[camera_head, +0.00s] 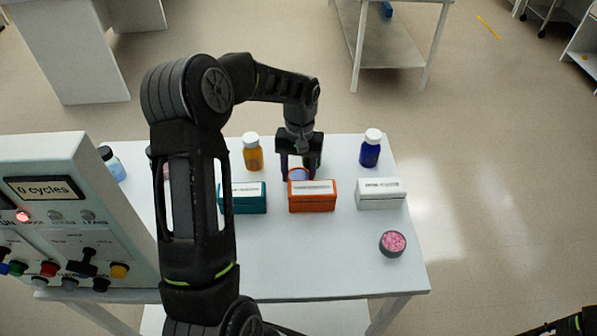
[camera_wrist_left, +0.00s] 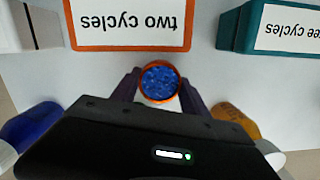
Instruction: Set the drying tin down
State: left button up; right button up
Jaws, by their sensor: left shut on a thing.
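My left gripper (camera_head: 298,174) is shut on a small round drying tin (camera_wrist_left: 158,82) with an orange rim and blue beads inside. In the wrist view its two fingers stand on either side of the tin. The tin is upright, just behind the orange box (camera_head: 313,196), whose label reads "two cycles" in the wrist view (camera_wrist_left: 130,45). In the head view the tin (camera_head: 298,174) is partly hidden by the gripper and the box. I cannot tell whether its base touches the table (camera_head: 300,250). My right gripper is not in view.
A teal box (camera_head: 243,198) and a white box (camera_head: 381,194) flank the orange box. An amber bottle (camera_head: 253,155) and a blue bottle (camera_head: 371,150) stand behind. A tin of pink beads (camera_head: 393,243) sits front right. A control panel (camera_head: 70,215) stands left. The table's front middle is clear.

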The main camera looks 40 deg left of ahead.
aim_at(299, 170)
pick_arm(q)
jog(key=shift+f, duration=0.2)
jog(key=o, duration=1.4)
jog(key=shift+r, duration=0.3)
jog(key=shift+w+r, duration=0.1)
jog(key=shift+r, duration=0.1)
notch_tip(299, 170, up, 11)
jog(key=w+b, duration=0.1)
jog(key=b, duration=0.1)
jog(key=shift+a+r, duration=0.15)
jog(key=shift+a, duration=0.15)
jog(key=shift+o, duration=0.4)
